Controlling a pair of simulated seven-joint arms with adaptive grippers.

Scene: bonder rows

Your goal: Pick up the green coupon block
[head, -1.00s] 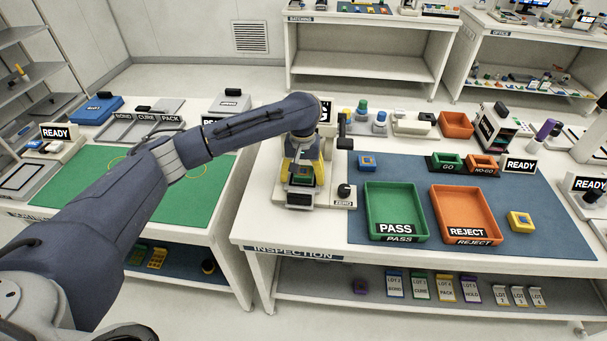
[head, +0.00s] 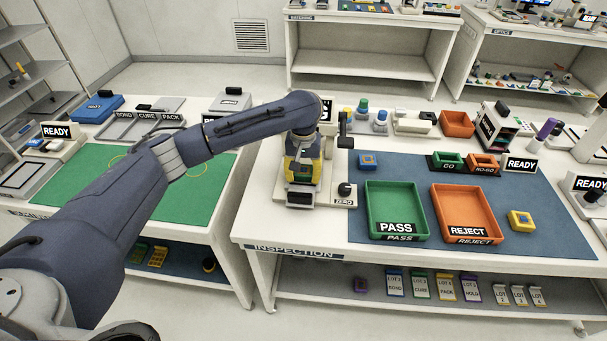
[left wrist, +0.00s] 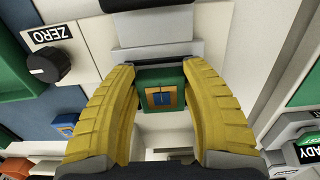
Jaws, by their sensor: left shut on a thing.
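The green coupon block (left wrist: 162,96), with a gold and blue square on its face, sits between the yellow fingers of my left gripper (left wrist: 162,100) in the left wrist view. The fingers touch it from both sides. In the head view my left gripper (head: 301,174) is shut on the block just above the inspection device marked ZERO (head: 343,203). The fingers largely hide the block there. My right gripper is not in view.
The green PASS tray (head: 395,185) and orange REJECT tray (head: 462,190) stand empty on the blue mat right of the device. A blue block (head: 367,161) and a yellow block (head: 520,221) lie on that mat. A dark upright post stands close beside my gripper.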

